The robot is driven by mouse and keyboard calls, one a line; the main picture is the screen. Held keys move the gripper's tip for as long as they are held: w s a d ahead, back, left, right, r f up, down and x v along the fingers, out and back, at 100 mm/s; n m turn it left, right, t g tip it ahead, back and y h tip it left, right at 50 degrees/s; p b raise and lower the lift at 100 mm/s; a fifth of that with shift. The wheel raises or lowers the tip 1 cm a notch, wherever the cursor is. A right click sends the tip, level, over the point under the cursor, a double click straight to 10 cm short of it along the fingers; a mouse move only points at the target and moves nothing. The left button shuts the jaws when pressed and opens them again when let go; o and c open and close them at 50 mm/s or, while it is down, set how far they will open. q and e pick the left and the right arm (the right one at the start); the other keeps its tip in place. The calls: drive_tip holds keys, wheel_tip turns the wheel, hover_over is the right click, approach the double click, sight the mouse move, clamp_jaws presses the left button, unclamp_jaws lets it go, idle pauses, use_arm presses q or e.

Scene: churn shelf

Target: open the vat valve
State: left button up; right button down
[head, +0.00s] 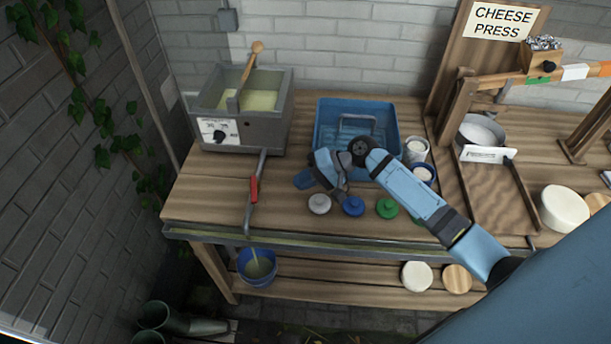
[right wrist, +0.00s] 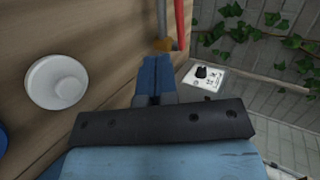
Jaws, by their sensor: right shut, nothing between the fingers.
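The grey vat (head: 242,120) stands at the back left of the bench, with pale yellow contents and a wooden paddle. A thin outlet pipe (head: 262,162) runs from it toward the front edge. The red valve handle (head: 254,190) lies along this pipe; its red part also shows in the right wrist view (right wrist: 180,25). My right gripper (head: 302,180) is shut and empty, above the bench to the right of the handle. In the right wrist view its fingertips (right wrist: 156,60) point toward the pipe and handle, apparently apart from them. My left gripper is out of view.
A blue tub (head: 326,112) stands behind my right gripper. White (head: 319,204), blue (head: 353,206) and green (head: 387,208) lids lie in front. A blue bucket (head: 257,277) with a pale streak inside sits below the pipe's end. The cheese press stands at right.

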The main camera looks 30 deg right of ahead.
sight(254, 190)
drive_tip(key=x, duration=0.6)
drive_tip(key=shift+r+p, duration=0.15)
drive_tip(key=shift+p, duration=0.2)
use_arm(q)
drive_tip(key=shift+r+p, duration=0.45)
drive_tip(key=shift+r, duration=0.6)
use_arm(e)
drive_tip(key=shift+w+a, duration=0.2)
drive_tip(key=shift+a, duration=0.4)
drive_tip(key=shift+w+a, duration=0.25)
drive_tip(key=shift+a, duration=0.4)
drive_tip(key=shift+w+a, duration=0.2)
drive_tip(key=shift+a, duration=0.4)
